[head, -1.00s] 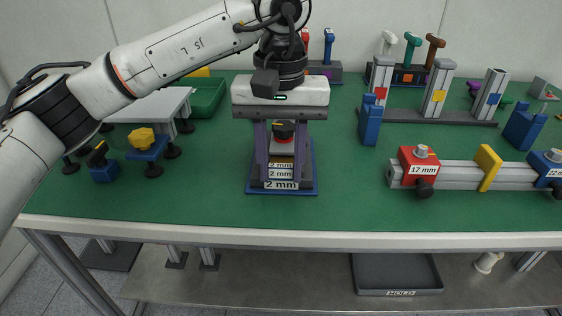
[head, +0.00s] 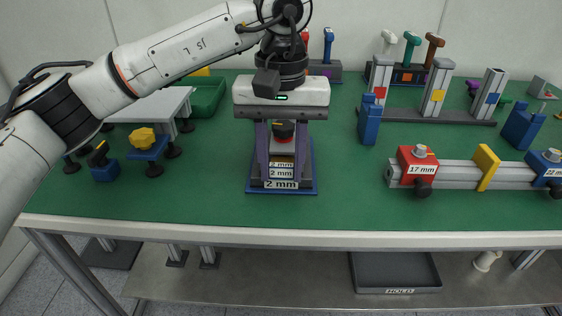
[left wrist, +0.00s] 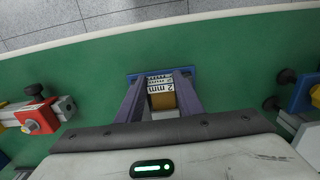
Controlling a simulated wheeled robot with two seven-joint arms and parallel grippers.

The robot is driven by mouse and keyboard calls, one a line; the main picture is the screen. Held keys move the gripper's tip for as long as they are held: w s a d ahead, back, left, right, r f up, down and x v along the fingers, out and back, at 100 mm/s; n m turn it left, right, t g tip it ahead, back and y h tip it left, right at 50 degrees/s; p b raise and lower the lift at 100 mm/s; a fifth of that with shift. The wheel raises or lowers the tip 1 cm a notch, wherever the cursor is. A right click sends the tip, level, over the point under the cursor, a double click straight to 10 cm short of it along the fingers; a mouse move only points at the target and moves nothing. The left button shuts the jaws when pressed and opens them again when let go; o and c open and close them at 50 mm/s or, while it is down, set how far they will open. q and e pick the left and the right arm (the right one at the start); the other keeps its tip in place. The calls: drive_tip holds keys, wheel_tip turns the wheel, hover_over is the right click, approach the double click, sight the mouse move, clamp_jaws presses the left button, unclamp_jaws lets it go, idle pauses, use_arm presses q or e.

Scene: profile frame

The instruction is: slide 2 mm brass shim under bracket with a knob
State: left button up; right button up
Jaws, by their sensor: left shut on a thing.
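My left gripper (head: 282,172) points straight down, its two purple fingers set apart around the sides of a brass shim (left wrist: 162,100). The shim's brass face shows between the fingers in the left wrist view, beside "2 mm" labels. It sits at a dark holder (head: 281,185) with several "2 mm" labels on a blue base; I cannot tell whether it is clear of the holder. A red and black knob (head: 283,130) shows behind the fingers. On the grey profile rail at right are a red bracket (head: 418,168) marked 17 mm with a black knob and a blue bracket (head: 547,168). My right gripper is not visible.
A yellow plate (head: 487,167) stands on the rail between the brackets. A blue block with a yellow knob (head: 143,137), a white plate (head: 152,106) and a green bin (head: 207,95) are at left. Blue clamp-like blocks (head: 369,122) and upright profiles stand at right. The front green mat is clear.

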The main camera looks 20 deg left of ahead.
use_arm(q)
drive_tip(key=shift+w+a+r, duration=0.1)
drive_tip(key=shift+w+r, duration=0.05)
drive_tip(key=shift+w, duration=0.15)
drive_tip(key=shift+s, duration=0.25)
drive_tip(key=shift+s+d, duration=0.4)
drive_tip(key=shift+s, duration=0.45)
drive_tip(key=s+d+b, duration=0.1)
drive_tip(key=s+d, duration=0.1)
drive_tip(key=s, duration=0.5)
drive_tip(key=shift+b, duration=0.4)
drive_tip(key=shift+s, duration=0.1)
idle(0.6)
